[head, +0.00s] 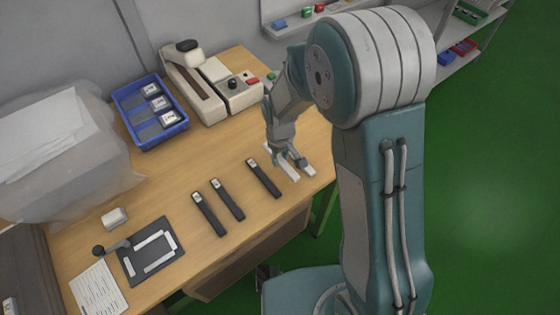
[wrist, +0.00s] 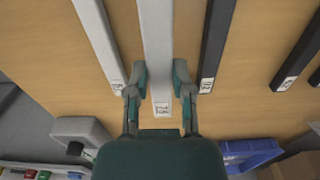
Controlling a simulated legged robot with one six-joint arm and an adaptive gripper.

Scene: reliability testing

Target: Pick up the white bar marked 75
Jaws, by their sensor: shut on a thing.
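My gripper (wrist: 160,72) is shut on a white bar (wrist: 157,30) in the wrist view, with one finger on each side of it near its labelled end. The label (wrist: 161,108) is dark on white, too small and blurred to read surely. In the head view my gripper (head: 291,160) is at the table's right side, over the white bars (head: 290,174), and partly hides them. A second white bar (wrist: 98,40) lies to the left in the wrist view, apart from the fingers. I cannot tell whether the held bar is off the table.
Several black bars lie nearby, the nearest (wrist: 215,45) just right of my gripper. A blue bin (head: 150,112), a beige machine (head: 210,85) and a dark plate with white pieces (head: 150,250) stand on the wooden table (head: 175,185). The table's front edge is close.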

